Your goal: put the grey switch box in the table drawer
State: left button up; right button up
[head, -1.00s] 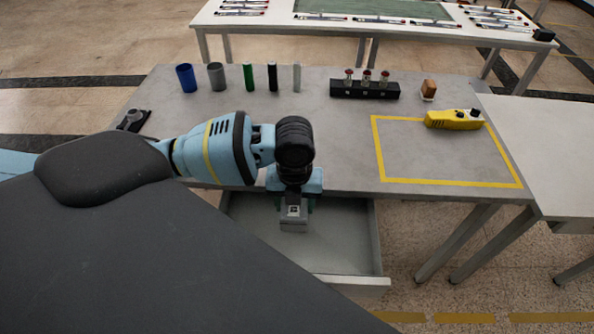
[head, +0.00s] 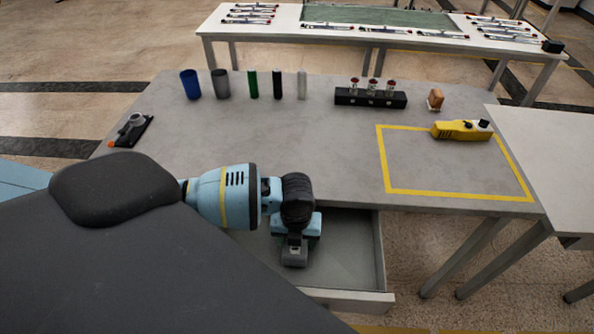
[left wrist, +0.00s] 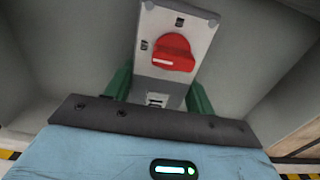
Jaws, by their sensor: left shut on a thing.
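The grey switch box (head: 294,258) is inside the open table drawer (head: 345,299), low between its walls. It also shows in the left wrist view (left wrist: 152,62), with a red rotary knob (left wrist: 172,52) on its face. My left gripper (head: 295,243) points down into the drawer and is shut on the box. In the left wrist view, its green fingers (left wrist: 160,93) sit on either side of the box. Whether the box touches the drawer floor is hard to tell. My right gripper is not in view.
On the table (head: 300,150) stand a blue cup (head: 190,84), a grey cup (head: 221,83), several thin cylinders, a black rack (head: 370,98) and a yellow device (head: 461,131) by a yellow outline. The drawer's right part is empty. A white table (head: 550,140) adjoins at right.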

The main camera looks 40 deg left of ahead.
pick_arm(q)
jog(key=shift+f, duration=0.45)
jog(key=shift+f, duration=0.1)
jog(key=o, duration=1.2)
jog(key=shift+f, duration=0.1)
jog(key=shift+o, duration=0.2)
notch_tip(320, 180, up, 11)
jog(key=shift+r+p, duration=0.1)
jog(key=shift+p, duration=0.6)
jog(key=shift+r, duration=0.6)
